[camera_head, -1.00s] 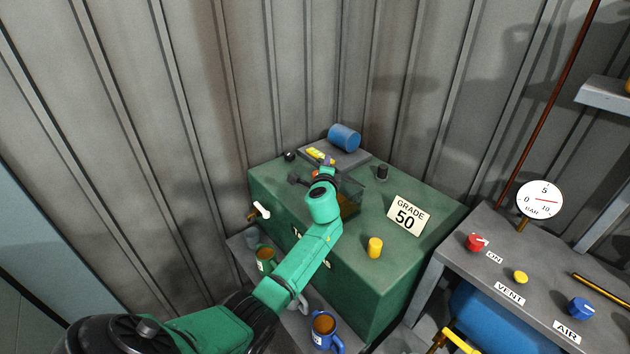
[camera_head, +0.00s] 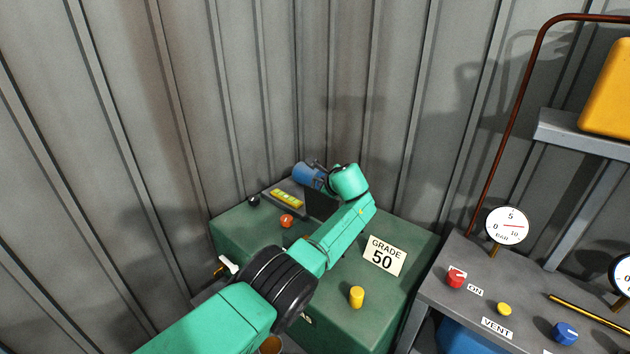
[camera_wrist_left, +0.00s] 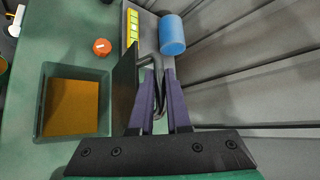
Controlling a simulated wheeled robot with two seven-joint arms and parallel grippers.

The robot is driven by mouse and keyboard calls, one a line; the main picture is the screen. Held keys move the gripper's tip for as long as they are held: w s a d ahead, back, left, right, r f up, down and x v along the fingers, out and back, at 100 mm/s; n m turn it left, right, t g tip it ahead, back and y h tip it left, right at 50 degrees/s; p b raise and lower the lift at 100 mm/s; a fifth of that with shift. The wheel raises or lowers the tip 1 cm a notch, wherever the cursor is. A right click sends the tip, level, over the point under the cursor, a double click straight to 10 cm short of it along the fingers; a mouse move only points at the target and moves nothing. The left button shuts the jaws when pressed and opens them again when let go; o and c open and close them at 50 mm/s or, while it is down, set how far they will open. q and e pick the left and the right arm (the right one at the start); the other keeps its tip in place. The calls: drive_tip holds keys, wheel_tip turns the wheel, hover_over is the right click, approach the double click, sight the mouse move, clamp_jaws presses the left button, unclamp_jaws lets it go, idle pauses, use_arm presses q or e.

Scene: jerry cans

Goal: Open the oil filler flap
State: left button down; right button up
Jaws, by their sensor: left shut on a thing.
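The oil filler flap is a dark panel (camera_head: 320,204) standing raised, about upright, on top of the green tank (camera_head: 250,222). In the left wrist view the flap (camera_wrist_left: 125,84) is seen nearly edge-on, beside the open square filler well (camera_wrist_left: 40,122) with amber oil (camera_wrist_left: 71,108) inside. My left gripper (camera_head: 322,177) is at the far side of the tank top. In the left wrist view its purple fingers (camera_wrist_left: 159,80) are closed around the grey looped handle beside the flap. My arm hides the well in the head view. My right gripper is not in view.
A blue cylinder (camera_head: 307,174) and a yellow level (camera_head: 287,198) lie on the grey plate behind the flap. An orange-red cap (camera_head: 286,221), a yellow knob (camera_head: 356,297) and a "GRADE 50" sign (camera_head: 384,256) are on the tank. The corrugated wall stands close behind.

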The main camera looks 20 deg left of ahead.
use_arm(q)
drive_tip(key=shift+w+d+f+g, duration=0.1)
drive_tip(key=shift+w+g, duration=0.2)
drive_tip(key=shift+w, duration=0.05)
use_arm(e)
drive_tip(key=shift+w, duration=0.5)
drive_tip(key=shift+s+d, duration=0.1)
use_arm(q)
drive_tip(key=c, duration=1)
unclamp_jaws()
drive_tip(key=shift+c, duration=0.2)
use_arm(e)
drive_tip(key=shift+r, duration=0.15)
